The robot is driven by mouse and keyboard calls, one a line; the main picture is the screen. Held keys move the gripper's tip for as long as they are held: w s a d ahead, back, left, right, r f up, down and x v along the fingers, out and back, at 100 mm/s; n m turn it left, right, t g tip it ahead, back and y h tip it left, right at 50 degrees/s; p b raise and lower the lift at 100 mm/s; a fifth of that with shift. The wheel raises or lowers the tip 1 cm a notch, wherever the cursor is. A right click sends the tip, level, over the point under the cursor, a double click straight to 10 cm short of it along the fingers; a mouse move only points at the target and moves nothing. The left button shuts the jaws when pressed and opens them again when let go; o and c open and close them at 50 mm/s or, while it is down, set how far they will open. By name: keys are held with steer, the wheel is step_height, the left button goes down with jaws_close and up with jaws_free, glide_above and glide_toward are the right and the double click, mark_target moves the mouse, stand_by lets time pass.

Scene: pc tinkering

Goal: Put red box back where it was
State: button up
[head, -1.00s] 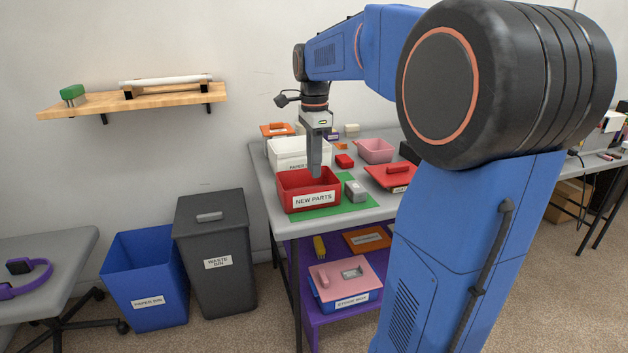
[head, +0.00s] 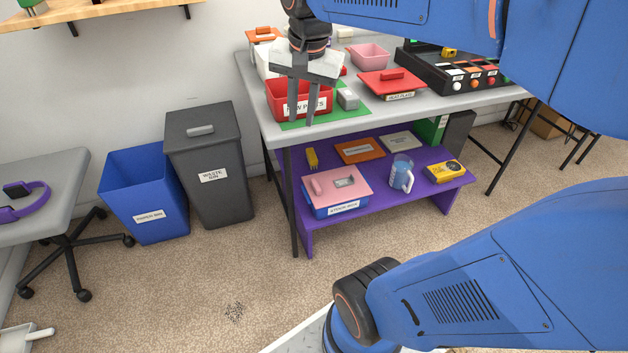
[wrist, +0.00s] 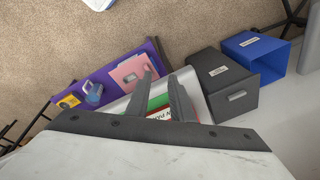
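A red open-topped box labelled NEW PARTS (head: 319,101) sits on a green mat (head: 368,106) at the left part of the grey table. It also shows in part, with its white label, in the wrist view (wrist: 160,116), beyond my fingers. My gripper (head: 302,123) points down in front of the box in the head view, its two fingers apart and covering part of the label. In the wrist view my gripper (wrist: 160,82) is open with nothing held between the fingertips. The box's inside is mostly hidden.
A grey block (head: 347,99) stands right of the red box. A red-lidded container (head: 392,82), a pink bin (head: 369,56) and a black button panel (head: 447,78) share the table. A purple shelf (head: 413,200) lies below. A waste bin (head: 210,150) and blue paper bin (head: 150,190) stand left.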

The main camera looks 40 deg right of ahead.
steer(key=s+a+f+n+t, duration=0.2)
steer(key=s+a+f+n, duration=0.2)
steer(key=s+f+n, duration=0.6)
steer(key=shift+s+a, duration=0.35)
steer(key=shift+s, duration=0.3)
steer(key=shift+r, duration=0.1)
